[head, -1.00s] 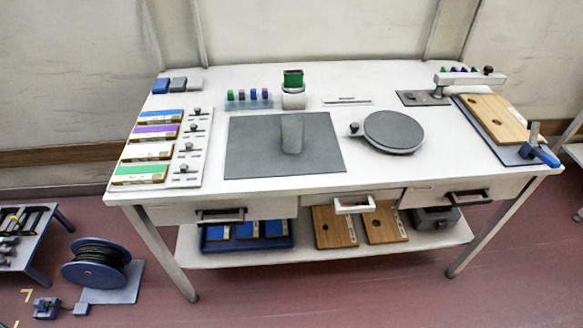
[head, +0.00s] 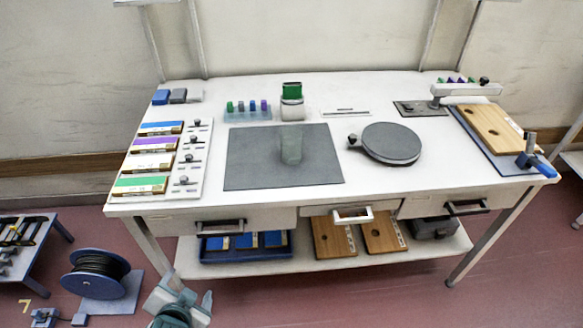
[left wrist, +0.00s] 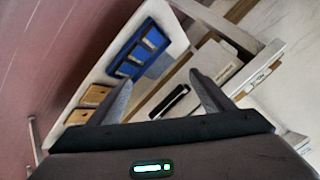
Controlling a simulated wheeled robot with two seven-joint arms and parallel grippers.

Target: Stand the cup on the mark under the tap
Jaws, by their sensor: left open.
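The cup (head: 291,147) is a grey-green, upright vessel on the dark mat (head: 250,172) in the middle of the table. The tap appears to be the pale horizontal arm (head: 467,89) on a short post at the back right, beside a small dark plate (head: 415,108). I cannot make out a mark there. My left gripper (head: 188,289) is open and empty, low in front of the table and well away from the cup. Its two fingers show spread in the left wrist view (left wrist: 160,82), with no cup between them. My right gripper is not in view.
A round grey turntable (head: 391,143) stands right of the mat. A wooden board (head: 490,128) lies at the right. Drawer handles (head: 352,215) stick out in front. A blue tray (left wrist: 133,54) is on the lower shelf.

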